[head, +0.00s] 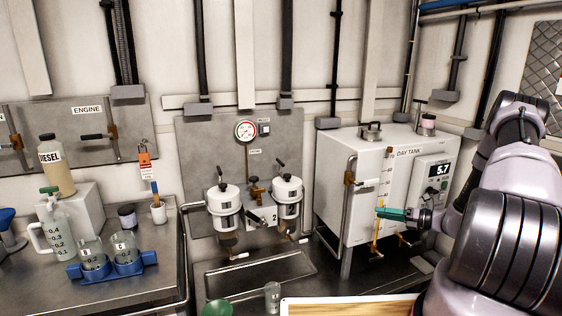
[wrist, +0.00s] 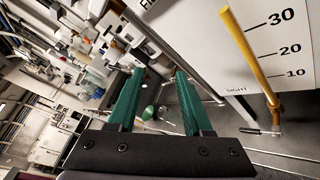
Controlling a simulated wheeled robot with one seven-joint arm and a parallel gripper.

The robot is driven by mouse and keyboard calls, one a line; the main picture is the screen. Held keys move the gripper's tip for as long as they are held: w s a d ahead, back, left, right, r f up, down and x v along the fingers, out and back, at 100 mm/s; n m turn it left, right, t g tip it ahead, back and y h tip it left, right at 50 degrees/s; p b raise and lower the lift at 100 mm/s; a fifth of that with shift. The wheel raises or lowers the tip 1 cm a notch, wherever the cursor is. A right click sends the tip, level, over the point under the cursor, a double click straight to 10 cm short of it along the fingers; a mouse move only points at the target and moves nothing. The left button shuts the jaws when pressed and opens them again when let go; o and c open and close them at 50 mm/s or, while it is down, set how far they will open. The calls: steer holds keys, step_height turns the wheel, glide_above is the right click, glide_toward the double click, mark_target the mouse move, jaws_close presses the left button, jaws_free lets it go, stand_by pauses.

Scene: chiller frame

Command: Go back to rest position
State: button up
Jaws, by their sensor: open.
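My gripper (head: 379,211) is at the end of my arm, in front of the white day tank (head: 333,190) in the head view. In the wrist view my gripper (wrist: 158,72) shows two green fingers set apart with nothing between them. The yellow sight tube (head: 378,222) of the tank is close by the fingertips in the head view. In the wrist view the sight tube (wrist: 252,60) stands to the right of the fingers, beside the marks 10, 20 and 30. The fingers appear clear of it.
Two white canisters (head: 224,204) hang on a wall panel left of the tank. A blue holder (head: 112,268) with beakers stands on the left bench by a jug (head: 56,236). A clear glass (head: 272,294), a green object (head: 217,308) and a wooden-edged board (head: 350,306) are low in front.

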steer(key=s+a+r+n+g+h, duration=0.25)
steer(key=a+r+n, duration=0.2)
steer(key=r, duration=0.45)
steer(key=s+a+r+n+g+h, duration=0.1)
steer(key=s+a+r+n+g, duration=0.2)
steer(key=r+n, duration=0.45)
steer(key=s+a+r+n+g+h, duration=0.1)
steer(key=s+a+r+n+g, duration=0.2)
steer(key=r, duration=0.7)
steer(key=s+a+r+n+t+h, duration=0.1)
steer(key=s+r+n+t+h, duration=0.2)
steer(key=s+r+n, duration=0.4)
steer(key=s+a+r+n+t+h, duration=0.1)
steer(key=s+r+n+t+h, duration=0.2)
steer(key=s+r+n, duration=0.5)
steer(key=s+r+h, duration=0.1)
steer(key=s+r, duration=0.1)
steer(key=s, duration=0.5)
steer(key=shift+s+a+r+n+t, duration=0.2)
steer(key=shift+s+a+n+t, duration=0.05)
steer(key=shift+s+n+t, duration=0.1)
